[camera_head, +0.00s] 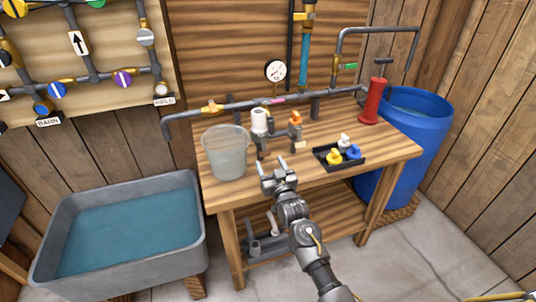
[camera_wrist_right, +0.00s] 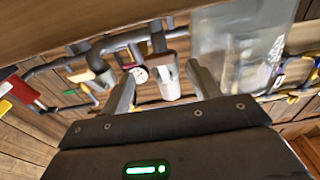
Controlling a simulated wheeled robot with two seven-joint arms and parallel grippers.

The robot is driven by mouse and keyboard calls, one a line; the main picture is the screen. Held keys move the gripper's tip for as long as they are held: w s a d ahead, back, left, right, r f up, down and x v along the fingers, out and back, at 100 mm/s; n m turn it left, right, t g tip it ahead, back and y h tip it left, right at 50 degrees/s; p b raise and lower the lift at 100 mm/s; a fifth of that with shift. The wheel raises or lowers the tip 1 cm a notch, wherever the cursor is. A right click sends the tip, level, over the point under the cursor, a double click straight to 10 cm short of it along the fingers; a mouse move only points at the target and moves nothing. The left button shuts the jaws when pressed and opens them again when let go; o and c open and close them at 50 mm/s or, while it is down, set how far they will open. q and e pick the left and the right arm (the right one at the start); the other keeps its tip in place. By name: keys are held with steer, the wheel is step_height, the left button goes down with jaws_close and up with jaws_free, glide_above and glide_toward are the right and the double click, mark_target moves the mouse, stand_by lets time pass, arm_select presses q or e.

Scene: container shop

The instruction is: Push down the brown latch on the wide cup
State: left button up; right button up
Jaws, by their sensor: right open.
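A white cup-like cylinder (camera_head: 259,119) sits on a dark grey fitting on the workbench. It also shows in the right wrist view (camera_wrist_right: 168,82), beyond and between my fingertips. A narrower fitting with an orange top (camera_head: 295,118) stands to its right. My right gripper (camera_head: 272,166) is open and empty, just in front of the white cylinder, above the bench's front part. Nothing is between its fingers. My left gripper is not in view.
A clear bucket (camera_head: 226,155) stands close left of my right gripper. A black tray (camera_head: 326,163) with several coloured knobs lies to the right. A pipe (camera_head: 230,106) runs behind. A red pump (camera_head: 375,100) and a blue barrel (camera_head: 415,120) stand right; a water trough (camera_head: 130,278) left.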

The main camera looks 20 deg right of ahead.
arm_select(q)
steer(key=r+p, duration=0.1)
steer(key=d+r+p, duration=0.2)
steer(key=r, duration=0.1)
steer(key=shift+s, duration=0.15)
arm_select(e)
steer(key=s, duration=0.7)
steer(key=shift+d+f, duration=0.25)
steer(key=shift+d, duration=0.05)
steer(key=shift+s, duration=0.1)
